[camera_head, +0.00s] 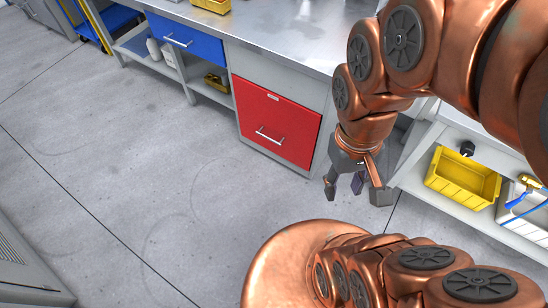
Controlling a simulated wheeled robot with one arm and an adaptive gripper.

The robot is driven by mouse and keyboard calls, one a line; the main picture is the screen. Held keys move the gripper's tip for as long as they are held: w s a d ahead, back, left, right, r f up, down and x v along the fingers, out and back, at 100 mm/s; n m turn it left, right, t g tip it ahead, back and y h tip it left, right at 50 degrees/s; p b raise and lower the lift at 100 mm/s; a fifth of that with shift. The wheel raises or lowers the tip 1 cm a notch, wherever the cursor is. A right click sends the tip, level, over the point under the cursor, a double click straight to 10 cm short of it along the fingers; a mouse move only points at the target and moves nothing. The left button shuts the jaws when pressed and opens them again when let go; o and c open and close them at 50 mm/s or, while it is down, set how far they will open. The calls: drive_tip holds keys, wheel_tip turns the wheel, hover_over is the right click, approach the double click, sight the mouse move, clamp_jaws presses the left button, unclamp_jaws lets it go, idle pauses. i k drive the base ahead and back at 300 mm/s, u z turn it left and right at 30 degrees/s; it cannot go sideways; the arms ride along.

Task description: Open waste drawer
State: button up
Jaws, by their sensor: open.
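The waste drawer appears to be the red drawer front (277,122) under the metal workbench. It sits flush in its grey cabinet and looks closed. A silver bar handle (270,136) runs across the lower middle of the red front. My gripper (357,190) hangs to the right of the red front, apart from the handle, pointing down. Its dark fingers are spread and nothing is between them. My copper arm covers part of the bench to the right of the cabinet.
A blue drawer (186,39) and open shelves lie left of the red front. A yellow bin (463,179) stands on a low shelf at the right. The steel worktop (280,30) is above. The grey floor (150,170) before the red front is clear.

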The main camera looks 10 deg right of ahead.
sight(287, 128)
drive_tip(key=u, duration=0.45)
drive_tip(key=i, duration=0.55)
drive_tip(key=u, duration=0.65)
drive_tip(key=i, duration=0.45)
drive_tip(key=u, duration=0.3)
